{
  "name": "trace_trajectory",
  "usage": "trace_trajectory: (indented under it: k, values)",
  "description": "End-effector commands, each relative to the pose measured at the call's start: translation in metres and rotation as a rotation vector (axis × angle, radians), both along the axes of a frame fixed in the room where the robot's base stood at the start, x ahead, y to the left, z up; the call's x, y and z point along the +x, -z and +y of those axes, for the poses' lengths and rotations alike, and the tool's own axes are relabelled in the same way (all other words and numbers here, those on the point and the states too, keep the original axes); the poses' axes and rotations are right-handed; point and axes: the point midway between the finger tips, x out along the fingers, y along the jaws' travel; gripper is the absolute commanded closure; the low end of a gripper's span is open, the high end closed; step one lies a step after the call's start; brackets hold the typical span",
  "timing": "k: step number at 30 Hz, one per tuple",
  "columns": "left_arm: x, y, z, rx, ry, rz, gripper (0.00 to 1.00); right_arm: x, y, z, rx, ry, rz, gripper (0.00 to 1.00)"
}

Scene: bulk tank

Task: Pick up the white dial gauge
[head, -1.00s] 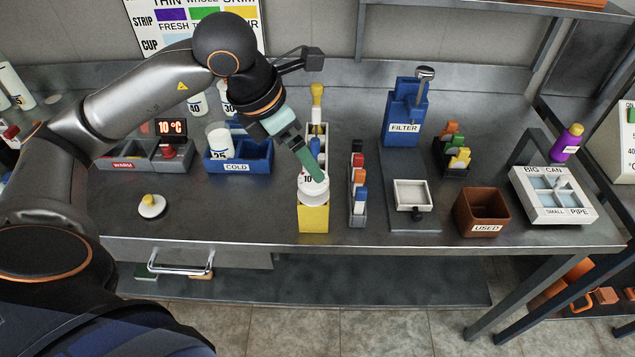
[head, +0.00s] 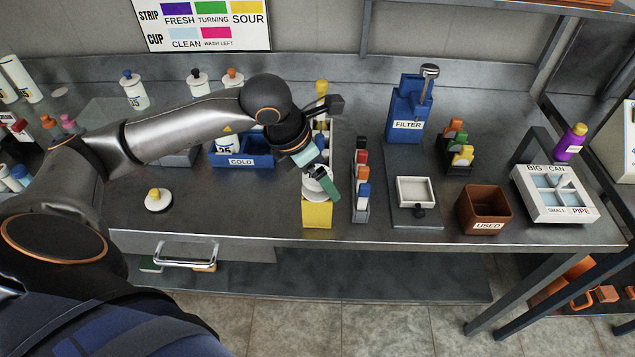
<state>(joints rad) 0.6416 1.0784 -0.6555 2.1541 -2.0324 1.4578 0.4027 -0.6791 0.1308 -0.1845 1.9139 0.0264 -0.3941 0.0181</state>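A white round piece (head: 312,190), which looks like the white dial gauge, stands at the front of a narrow rack with a yellow front (head: 317,215). My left gripper (head: 326,184) reaches down from above with its green fingers right at this piece and partly covers it. Its face is hidden now. I cannot tell whether the fingers touch it or are closed around it. My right gripper is not in view.
A white disc with a yellow knob (head: 158,201) lies left on the counter. A blue COLD bin (head: 243,160) is behind it. Right of the rack are a slim holder of coloured pieces (head: 361,190), a filter stand (head: 407,110) and a brown USED box (head: 484,209).

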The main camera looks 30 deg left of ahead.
Motion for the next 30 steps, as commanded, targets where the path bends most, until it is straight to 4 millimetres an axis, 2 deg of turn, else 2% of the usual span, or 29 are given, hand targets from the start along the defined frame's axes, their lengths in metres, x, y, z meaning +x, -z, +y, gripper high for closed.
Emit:
trace_trajectory:
  k: [2, 22, 30]
  values:
    - [-0.0001, -0.0002, 0.0000, 0.000, 0.000, 0.000, 0.09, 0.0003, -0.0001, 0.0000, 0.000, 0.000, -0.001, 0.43]
    - [-0.0001, -0.0007, 0.0000, 0.000, 0.000, 0.000, 0.84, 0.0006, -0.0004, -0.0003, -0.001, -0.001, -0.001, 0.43]
    - [0.0002, -0.0031, 0.0000, -0.001, 0.000, -0.002, 0.86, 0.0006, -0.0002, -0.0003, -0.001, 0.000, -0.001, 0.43]
